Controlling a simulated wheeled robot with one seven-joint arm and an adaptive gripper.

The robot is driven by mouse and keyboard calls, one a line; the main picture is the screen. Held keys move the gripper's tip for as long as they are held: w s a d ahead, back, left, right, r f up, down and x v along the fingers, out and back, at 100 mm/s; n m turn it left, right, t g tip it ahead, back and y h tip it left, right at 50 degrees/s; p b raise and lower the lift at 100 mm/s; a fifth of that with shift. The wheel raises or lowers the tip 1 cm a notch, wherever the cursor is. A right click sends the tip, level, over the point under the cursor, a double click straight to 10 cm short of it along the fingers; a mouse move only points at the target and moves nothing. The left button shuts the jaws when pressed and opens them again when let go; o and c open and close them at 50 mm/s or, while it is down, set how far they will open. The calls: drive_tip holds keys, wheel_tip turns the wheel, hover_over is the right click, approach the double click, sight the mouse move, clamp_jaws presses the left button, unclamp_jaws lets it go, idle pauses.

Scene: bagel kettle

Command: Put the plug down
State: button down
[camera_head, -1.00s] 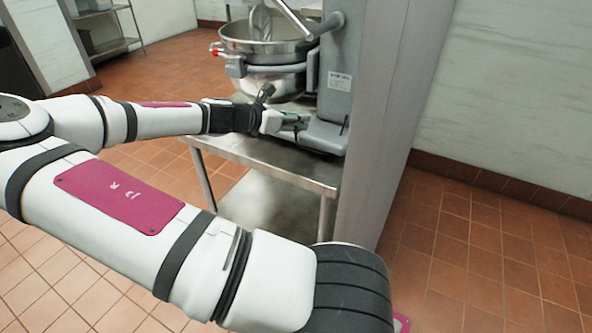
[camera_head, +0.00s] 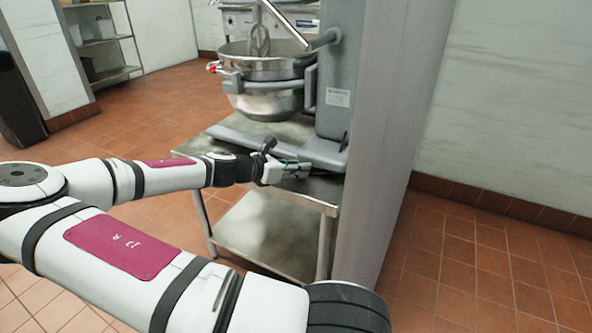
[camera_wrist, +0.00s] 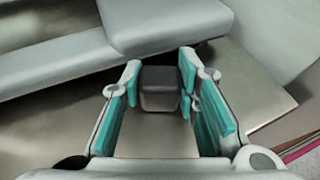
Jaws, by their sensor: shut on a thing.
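A dark grey block, the plug (camera_wrist: 160,88), sits between the tips of my gripper (camera_wrist: 160,75) in the wrist view. The teal-padded fingers stand on either side of it and are shut on it. Below it in that view is the steel table top (camera_wrist: 160,135); I cannot tell whether the plug touches it. In the head view my gripper (camera_head: 295,169) is low over the table's front part, before the mixer's base. The plug is too small to make out there.
The grey mixer (camera_head: 335,95) with its steel bowl (camera_head: 270,100) stands on the table; its base (camera_wrist: 60,60) lies close beyond the plug. A grey upright panel (camera_head: 385,150) rises right of the table. Bare table top shows around my gripper.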

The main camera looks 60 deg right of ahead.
drive_tip(key=c, duration=1.2)
unclamp_jaws()
